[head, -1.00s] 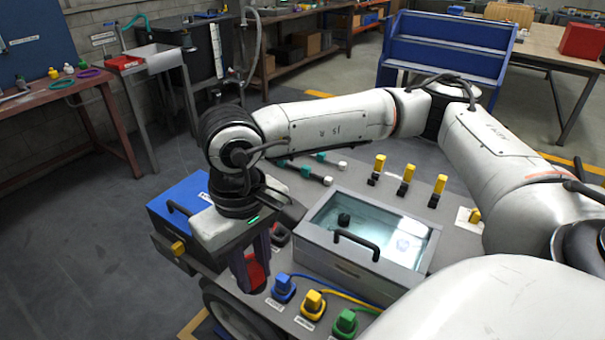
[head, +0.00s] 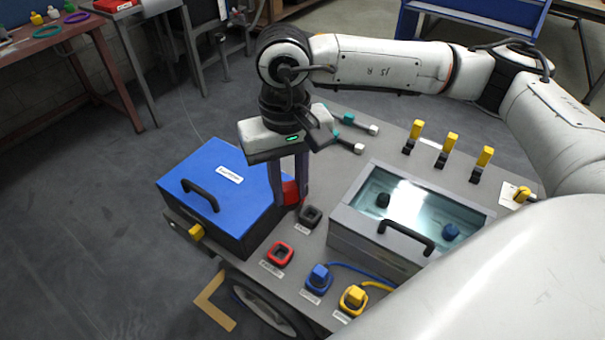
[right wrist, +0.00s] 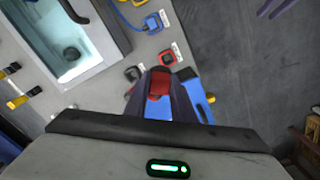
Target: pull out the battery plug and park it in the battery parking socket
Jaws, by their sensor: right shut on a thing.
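My right gripper (head: 289,196) is shut on a red plug (head: 291,191), which also shows between the fingers in the right wrist view (right wrist: 159,84). The plug is held above the chassis top, clear of the red-rimmed socket (head: 280,254), which is empty. In the head view it appears just up and left of a dark grey socket (head: 311,216) that looks empty. In the right wrist view the red-rimmed socket (right wrist: 167,57) and the dark socket (right wrist: 133,73) lie beyond the fingertips. The labels are too small to read. My left gripper is not in view.
A blue box (head: 222,172) with a black handle stands left of the plug. A glass-lidded case (head: 345,235) stands to the right. A blue plug (head: 319,278) and a yellow plug (head: 354,299) sit in front. Yellow-topped switches (head: 449,150) stand at the back.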

